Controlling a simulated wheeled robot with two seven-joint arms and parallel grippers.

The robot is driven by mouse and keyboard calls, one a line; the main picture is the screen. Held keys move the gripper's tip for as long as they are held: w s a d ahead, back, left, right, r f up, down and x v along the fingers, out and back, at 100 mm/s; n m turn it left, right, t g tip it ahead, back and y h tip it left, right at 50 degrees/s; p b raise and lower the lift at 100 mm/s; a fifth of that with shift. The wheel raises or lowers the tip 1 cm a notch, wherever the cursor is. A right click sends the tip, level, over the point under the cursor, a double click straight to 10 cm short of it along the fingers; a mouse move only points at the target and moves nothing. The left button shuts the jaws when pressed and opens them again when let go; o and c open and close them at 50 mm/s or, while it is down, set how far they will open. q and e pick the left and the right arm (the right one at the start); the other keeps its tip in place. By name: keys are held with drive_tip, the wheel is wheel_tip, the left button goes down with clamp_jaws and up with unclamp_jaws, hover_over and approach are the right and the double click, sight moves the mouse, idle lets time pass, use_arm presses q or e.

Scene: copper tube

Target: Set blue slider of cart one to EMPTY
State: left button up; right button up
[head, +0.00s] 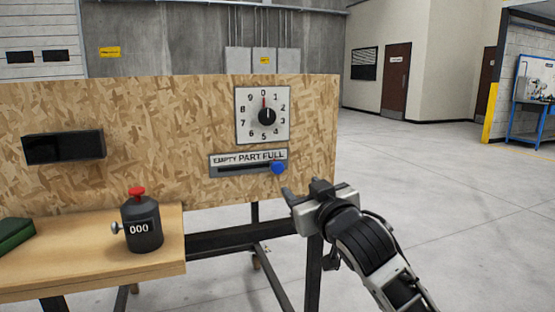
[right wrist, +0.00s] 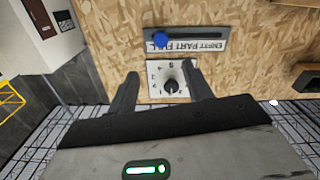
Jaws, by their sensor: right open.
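The blue slider knob (head: 278,167) sits at the right end of its dark slot, under the word FULL on the slider plate (head: 214,171) labelled EMPTY, PART, FULL. The plate is on the chipboard panel. My right gripper (head: 299,188) is open and empty, below and to the right of the knob in the head view. In the right wrist view, which is upside down, the open fingers (right wrist: 160,75) point toward the panel, and the blue knob (right wrist: 160,39) shows beyond the fingertips, apart from them. My left gripper is not in view.
A numbered dial (head: 266,116) is above the slider, its red pointer near 0. A dark box (head: 64,147) is on the panel's left. A black counter with a red button (head: 142,223) stands on the wooden shelf (head: 90,277), near a green object (head: 15,234). Open floor lies right.

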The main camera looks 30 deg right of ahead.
sight(278, 169)
drive_tip(key=x, duration=1.5)
drive_tip(key=shift+w+a+f, duration=0.1)
drive_tip(key=shift+w+a, duration=0.05)
drive_tip(key=shift+w, duration=0.1)
